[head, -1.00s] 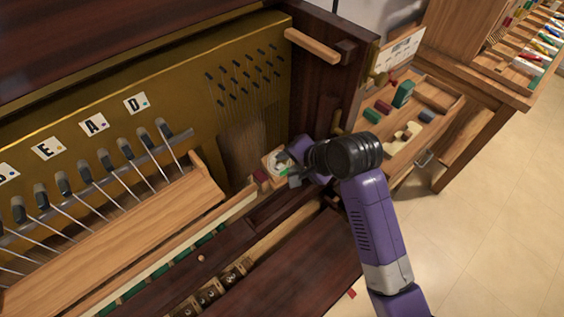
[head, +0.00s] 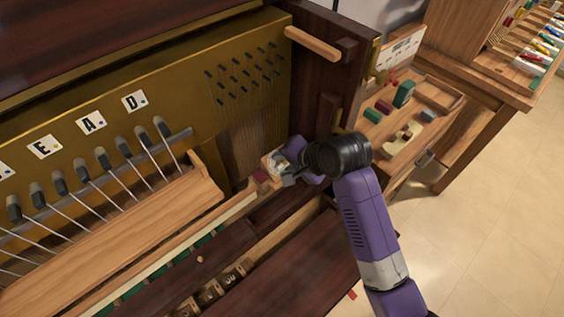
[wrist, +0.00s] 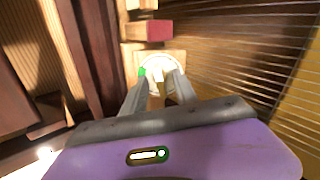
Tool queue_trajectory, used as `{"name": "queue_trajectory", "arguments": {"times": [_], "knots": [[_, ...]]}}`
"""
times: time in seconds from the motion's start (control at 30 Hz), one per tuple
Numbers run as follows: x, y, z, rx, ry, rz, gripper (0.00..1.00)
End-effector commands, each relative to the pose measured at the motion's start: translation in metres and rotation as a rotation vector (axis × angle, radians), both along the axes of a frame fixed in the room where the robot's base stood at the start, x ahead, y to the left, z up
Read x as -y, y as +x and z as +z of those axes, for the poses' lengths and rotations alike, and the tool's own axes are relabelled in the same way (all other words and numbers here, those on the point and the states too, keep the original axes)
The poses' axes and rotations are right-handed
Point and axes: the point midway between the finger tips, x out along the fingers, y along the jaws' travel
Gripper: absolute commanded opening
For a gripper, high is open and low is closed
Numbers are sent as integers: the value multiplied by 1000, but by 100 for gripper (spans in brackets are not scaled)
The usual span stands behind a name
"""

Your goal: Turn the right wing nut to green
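A small round white dial (wrist: 158,64) with a green mark (wrist: 143,73) on its left edge sits on a wooden block in the wrist view. In the head view the dial (head: 275,161) is partly hidden behind my gripper (head: 284,175). In the wrist view my gripper (wrist: 161,82) has its two grey fingers apart, with their tips over the near part of the dial.
A dark red block (head: 261,175) is beside the dial. The dark wooden case side (head: 328,115) rises close to my gripper. Strings and a gold plate (head: 195,60) lie behind, with hammers (head: 125,148) at left. A tray of coloured blocks (head: 450,95) stands at right.

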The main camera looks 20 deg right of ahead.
Motion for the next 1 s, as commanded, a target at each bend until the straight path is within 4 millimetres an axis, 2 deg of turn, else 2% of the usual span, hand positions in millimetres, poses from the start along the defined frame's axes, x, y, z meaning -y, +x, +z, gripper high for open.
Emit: {"name": "queue_trajectory", "arguments": {"times": [0.2,1.0], "knots": [[-1,3,-4,0,0,0,35],[0,-2,3,-1,0,0,35]]}}
